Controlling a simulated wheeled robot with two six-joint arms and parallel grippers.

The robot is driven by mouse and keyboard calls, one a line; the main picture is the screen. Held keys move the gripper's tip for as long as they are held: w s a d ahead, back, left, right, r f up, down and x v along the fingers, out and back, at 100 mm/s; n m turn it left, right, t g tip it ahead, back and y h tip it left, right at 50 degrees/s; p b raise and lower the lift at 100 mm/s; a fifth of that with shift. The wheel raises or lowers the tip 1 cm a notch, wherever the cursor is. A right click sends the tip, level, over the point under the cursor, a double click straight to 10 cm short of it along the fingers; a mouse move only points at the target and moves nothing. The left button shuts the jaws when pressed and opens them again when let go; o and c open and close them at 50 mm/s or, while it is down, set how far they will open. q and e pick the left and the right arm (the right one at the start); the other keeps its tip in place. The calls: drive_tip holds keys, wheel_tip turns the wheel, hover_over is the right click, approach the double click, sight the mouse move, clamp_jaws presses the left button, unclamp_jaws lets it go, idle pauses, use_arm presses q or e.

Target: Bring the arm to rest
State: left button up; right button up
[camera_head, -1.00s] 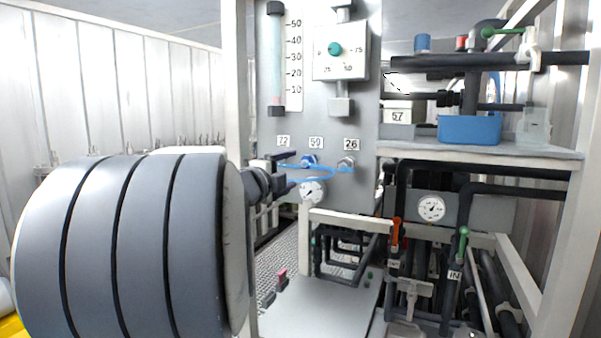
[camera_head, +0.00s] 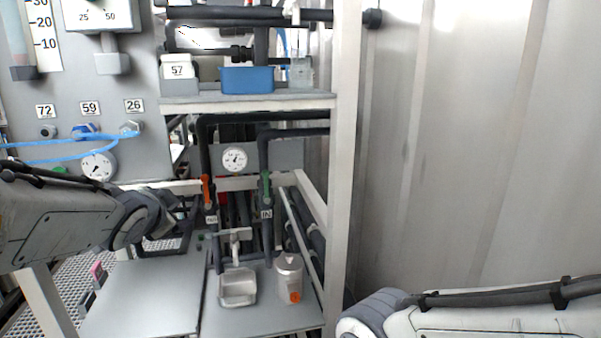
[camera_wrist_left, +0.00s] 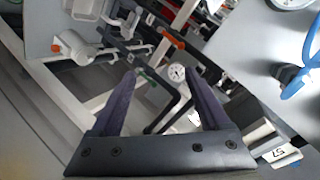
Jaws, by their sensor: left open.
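My left arm comes in from the left in the head view. Its left gripper (camera_head: 177,213) is small and partly hidden behind my own wrist, in front of the lower part of the rig. In the left wrist view the left gripper (camera_wrist_left: 160,78) has its two dark fingers spread wide with nothing between them. A pressure gauge (camera_wrist_left: 177,72) shows in the background between the fingers. A link of my right arm lies at the lower right of the head view; its gripper is out of view.
The grey panel (camera_head: 100,148) with blue tubing (camera_head: 60,147) stands close above my left arm. A shelf (camera_head: 250,103) holds a blue box (camera_head: 247,79). Below are orange (camera_head: 206,190) and green (camera_head: 266,187) valve handles and a container (camera_head: 289,278). The wall side at right looks clear.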

use_arm(q)
drive_tip(key=s+d+f+n+g+h, duration=0.1)
drive_tip(key=s+d+f+g, duration=0.15)
drive_tip(key=d+f, duration=0.2)
drive_tip(key=s+d+f+g+h, duration=0.1)
drive_tip(key=s+d+f, duration=0.2)
drive_tip(key=d, duration=0.3)
drive_tip(key=s+d+f+g, duration=0.3)
drive_tip(key=s, duration=0.5)
drive_tip(key=s+d+f+g, duration=0.3)
drive_tip(key=s+d+f, duration=0.1)
drive_tip(key=s, duration=0.4)
drive_tip(key=s+d+f+g+h, duration=0.1)
drive_tip(key=s+d+f+g, duration=0.2)
drive_tip(key=s, duration=0.6)
drive_tip(key=shift+d+f, duration=0.3)
drive_tip(key=shift+d, duration=0.25)
drive_tip(key=shift+w+a, duration=0.1)
